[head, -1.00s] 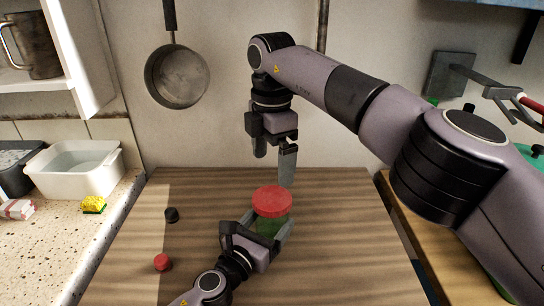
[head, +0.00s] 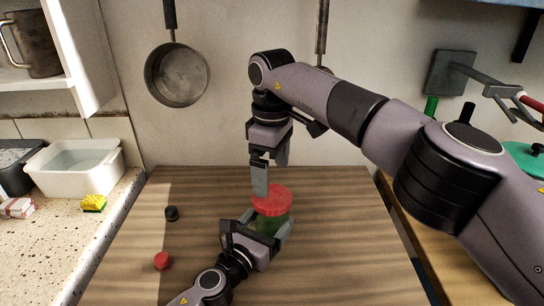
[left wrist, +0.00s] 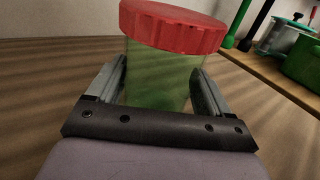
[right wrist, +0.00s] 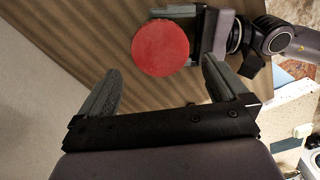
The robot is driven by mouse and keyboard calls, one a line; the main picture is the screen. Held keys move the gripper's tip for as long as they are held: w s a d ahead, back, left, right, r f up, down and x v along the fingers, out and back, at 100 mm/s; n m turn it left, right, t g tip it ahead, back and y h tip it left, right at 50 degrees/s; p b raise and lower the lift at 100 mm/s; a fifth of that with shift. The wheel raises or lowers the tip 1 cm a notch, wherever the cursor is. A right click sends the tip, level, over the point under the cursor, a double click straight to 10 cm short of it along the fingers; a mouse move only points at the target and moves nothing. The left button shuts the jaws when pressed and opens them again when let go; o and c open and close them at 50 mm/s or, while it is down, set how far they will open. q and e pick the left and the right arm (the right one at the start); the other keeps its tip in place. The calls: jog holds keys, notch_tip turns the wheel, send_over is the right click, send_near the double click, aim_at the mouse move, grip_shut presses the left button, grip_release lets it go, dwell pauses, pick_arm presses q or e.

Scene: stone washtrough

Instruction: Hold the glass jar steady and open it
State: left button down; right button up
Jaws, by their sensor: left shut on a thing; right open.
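The glass jar (head: 268,224) stands upright on the wooden tabletop, with a red lid (head: 271,198) on it and something green inside. My left gripper (head: 271,224) is shut around the jar's body below the lid. In the left wrist view the jar (left wrist: 157,78) sits between both fingers under the red lid (left wrist: 172,27). My right gripper (head: 270,181) is open and empty, pointing down just above the lid; one finger overlaps the lid's edge in the head view. In the right wrist view the lid (right wrist: 160,47) lies beyond the open fingertips (right wrist: 161,68), apart from them.
A small black cap (head: 171,213) and a small red cap (head: 162,261) lie on the tabletop (head: 330,240) to the left. A white basin (head: 75,170) and a yellow sponge (head: 93,204) are on the left counter. A pan (head: 176,75) hangs on the wall behind.

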aim_at(272, 196)
jog(key=shift+f, duration=2.6)
